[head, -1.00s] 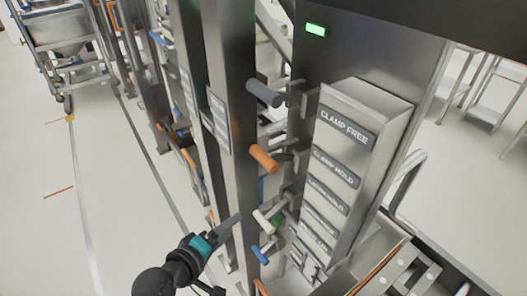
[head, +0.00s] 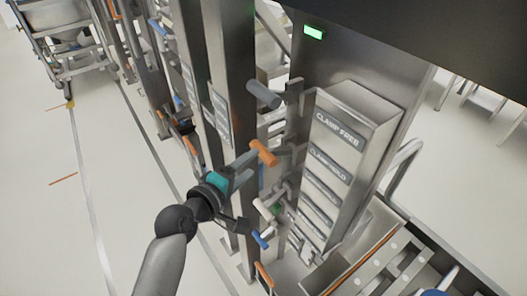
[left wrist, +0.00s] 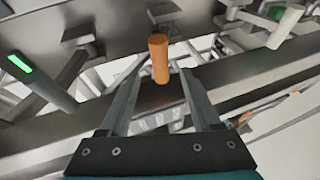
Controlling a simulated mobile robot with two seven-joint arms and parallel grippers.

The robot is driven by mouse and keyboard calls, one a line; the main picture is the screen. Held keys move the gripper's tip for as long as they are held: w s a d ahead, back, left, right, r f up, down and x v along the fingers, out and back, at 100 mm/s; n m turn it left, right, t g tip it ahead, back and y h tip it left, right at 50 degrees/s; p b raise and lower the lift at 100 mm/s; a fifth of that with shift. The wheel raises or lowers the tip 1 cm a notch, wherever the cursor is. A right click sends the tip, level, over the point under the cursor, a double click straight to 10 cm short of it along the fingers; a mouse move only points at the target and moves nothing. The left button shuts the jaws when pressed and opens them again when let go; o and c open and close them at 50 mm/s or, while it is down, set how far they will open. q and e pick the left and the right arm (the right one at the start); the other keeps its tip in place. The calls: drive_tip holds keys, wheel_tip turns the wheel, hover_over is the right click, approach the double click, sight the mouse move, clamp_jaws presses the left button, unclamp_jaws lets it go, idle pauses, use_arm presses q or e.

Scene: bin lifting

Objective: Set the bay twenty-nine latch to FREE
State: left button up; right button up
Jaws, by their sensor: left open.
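A column of levers stands beside a steel box with label plates. The top plate reads CLAMP FREE (head: 338,128) and the one below reads CLAMP HOLD (head: 328,163). A grey-handled lever (head: 263,94) is uppermost, an orange-handled lever (head: 264,152) is below it, then a white-handled one (head: 264,208) and a blue-handled one (head: 260,239). My left gripper (head: 250,160) is open at the orange handle. In the left wrist view the orange handle (left wrist: 159,58) stands between and just beyond the open fingertips (left wrist: 160,75). No bay number is readable. My right gripper is not in view.
A steel post (head: 232,70) rises close beside my left gripper. A lit green indicator (head: 313,32) is on the panel above the box. A wheeled cart (head: 65,45) stands at upper left.

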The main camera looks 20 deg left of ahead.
sight(260, 156)
use_arm(q)
drive_tip(key=x, duration=0.7)
drive_tip(key=shift+w, duration=0.15)
clamp_jaws()
idle(0.4)
idle(0.9)
